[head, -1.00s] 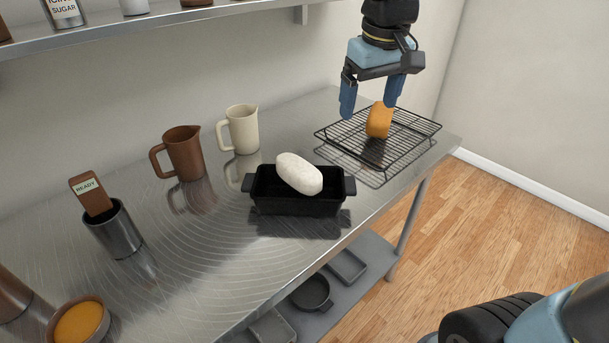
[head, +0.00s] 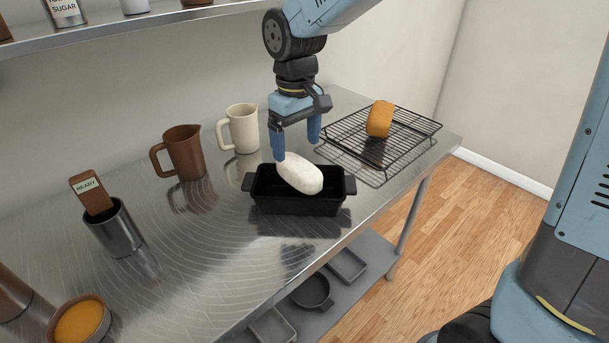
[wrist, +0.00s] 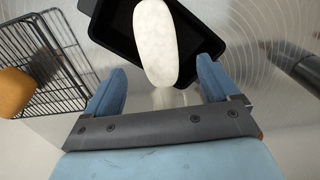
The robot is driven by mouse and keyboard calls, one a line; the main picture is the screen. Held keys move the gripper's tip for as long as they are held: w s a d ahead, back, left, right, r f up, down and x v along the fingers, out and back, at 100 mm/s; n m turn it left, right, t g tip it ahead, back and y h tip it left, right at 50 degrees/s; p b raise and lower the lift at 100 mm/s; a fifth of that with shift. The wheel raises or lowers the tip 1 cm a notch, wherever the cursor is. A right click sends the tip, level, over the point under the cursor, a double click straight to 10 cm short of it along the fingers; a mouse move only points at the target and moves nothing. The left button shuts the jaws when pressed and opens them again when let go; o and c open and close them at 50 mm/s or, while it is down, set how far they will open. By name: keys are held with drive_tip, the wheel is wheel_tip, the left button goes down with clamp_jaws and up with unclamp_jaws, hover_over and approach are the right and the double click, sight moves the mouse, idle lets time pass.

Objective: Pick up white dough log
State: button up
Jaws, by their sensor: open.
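The white dough log (head: 300,175) rests in the black loaf pan (head: 298,204), tilted, with one end raised above the rim. My gripper (head: 298,148) is open above the far side of the pan, with its left finger close to the log's upper end. In the wrist view, the white dough log (wrist: 156,42) lies ahead of and between the two spread fingers of my gripper (wrist: 160,88), with the black loaf pan (wrist: 205,40) around its far part. I cannot tell whether a finger touches the log.
A wire rack (head: 400,152) with an orange-brown loaf (head: 380,118) stands to the right. A cream jug (head: 242,128) and a brown jug (head: 183,152) stand left of my gripper. A metal cup (head: 112,232) and an orange-filled bowl (head: 80,322) are further left. The counter's front middle is clear.

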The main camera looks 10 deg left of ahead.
sight(298, 164)
drive_tip(key=shift+d+f, duration=0.15)
drive_tip(key=shift+f, duration=3.35)
drive_tip(key=shift+c, duration=0.3)
drive_tip(key=c, duration=1.3)
